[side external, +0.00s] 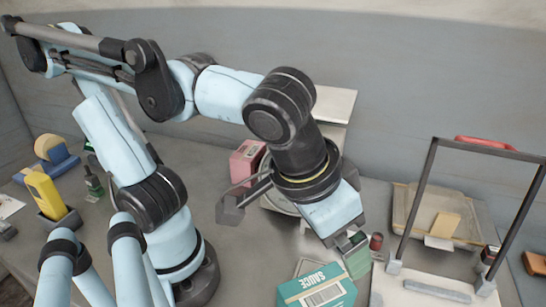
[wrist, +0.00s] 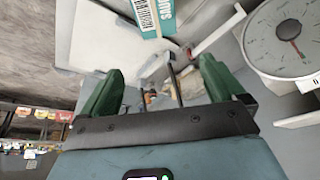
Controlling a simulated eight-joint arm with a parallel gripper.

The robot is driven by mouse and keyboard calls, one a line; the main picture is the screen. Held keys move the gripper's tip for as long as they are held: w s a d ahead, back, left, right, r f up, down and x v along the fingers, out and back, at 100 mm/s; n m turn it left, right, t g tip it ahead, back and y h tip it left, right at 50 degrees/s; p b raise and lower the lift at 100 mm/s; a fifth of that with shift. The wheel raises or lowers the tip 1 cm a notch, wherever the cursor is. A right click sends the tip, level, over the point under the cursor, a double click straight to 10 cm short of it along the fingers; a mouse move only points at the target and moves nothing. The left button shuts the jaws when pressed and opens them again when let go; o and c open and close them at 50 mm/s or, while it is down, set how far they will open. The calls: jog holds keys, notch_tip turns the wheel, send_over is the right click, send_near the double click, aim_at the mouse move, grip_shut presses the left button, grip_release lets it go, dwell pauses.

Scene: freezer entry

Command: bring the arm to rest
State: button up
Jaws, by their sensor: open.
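My gripper (side external: 355,255) hangs at the end of my bent arm, low on the right of centre in the side external view. In the wrist view my gripper (wrist: 160,70) shows two green fingers spread wide apart, with nothing held between them. A teal and white sauce box (side external: 318,290) is at the bottom of the side external view, in front of my gripper and apart from it as far as I can tell. The box also shows at the top of the wrist view (wrist: 148,18). The exact height of the fingertips above the table is unclear.
A dark frame on a white base (side external: 432,287) stands right of my gripper. Behind it is a clear tray (side external: 405,205) with a yellow block (side external: 446,223). A dial scale (wrist: 285,42) is close on the wrist view's right. A pink box (side external: 246,158) sits behind my wrist.

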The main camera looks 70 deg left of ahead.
aim_at(316, 289)
jog(key=shift+r, duration=0.9)
jog(key=shift+f, duration=6.15)
jog(key=shift+r, duration=0.2)
jog(key=shift+f, duration=2.35)
jog(key=shift+v, duration=3.85)
